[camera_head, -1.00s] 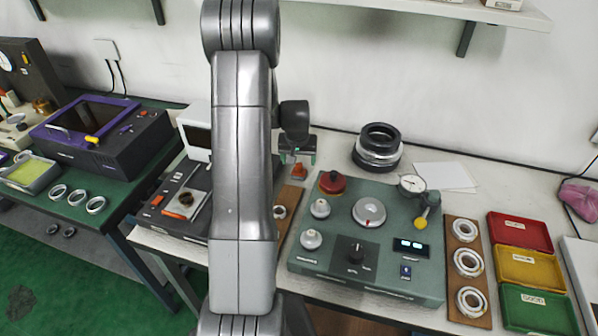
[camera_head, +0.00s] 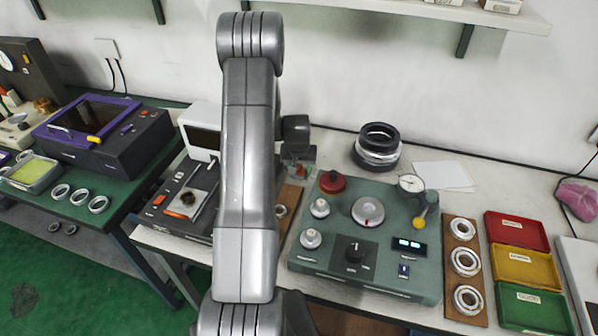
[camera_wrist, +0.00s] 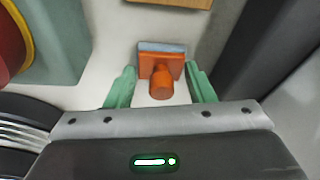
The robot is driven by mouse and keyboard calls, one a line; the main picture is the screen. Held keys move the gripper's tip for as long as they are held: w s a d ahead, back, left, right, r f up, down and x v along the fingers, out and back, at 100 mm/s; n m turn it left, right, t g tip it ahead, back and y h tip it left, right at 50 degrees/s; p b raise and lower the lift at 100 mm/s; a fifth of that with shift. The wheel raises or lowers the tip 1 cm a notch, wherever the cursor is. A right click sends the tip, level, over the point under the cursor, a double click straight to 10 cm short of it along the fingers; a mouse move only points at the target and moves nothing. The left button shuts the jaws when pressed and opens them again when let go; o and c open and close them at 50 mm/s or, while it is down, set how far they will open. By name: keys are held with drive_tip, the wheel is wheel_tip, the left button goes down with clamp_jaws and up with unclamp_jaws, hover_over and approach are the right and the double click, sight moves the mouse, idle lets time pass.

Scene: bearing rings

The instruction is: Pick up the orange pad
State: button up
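The orange pad (camera_wrist: 161,70) shows in the wrist view as an orange block with a round knob and a blue-grey layer along its far edge. It is on the pale tabletop. My gripper (camera_wrist: 160,76) is open, with one green finger on each side of the pad. Narrow gaps seem to remain between fingers and pad; I see no clear grip. In the head view my gripper (camera_head: 298,166) is low over the table behind the wooden board, and the pad is mostly hidden there.
The green-grey instrument box (camera_head: 335,240) with a red knob (camera_head: 332,182) stands right of my gripper. A stack of dark and silver rings (camera_head: 378,147) stands behind it. A wooden board (camera_head: 290,196) lies in front of the gripper. A black device (camera_head: 172,202) is at left.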

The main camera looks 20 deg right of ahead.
drive_tip(key=shift+c, duration=1.3)
wheel_tip(320, 180, up, 10)
drive_tip(key=shift+b, duration=0.95)
drive_tip(key=shift+o, duration=1.3)
drive_tip(key=shift+c, duration=0.9)
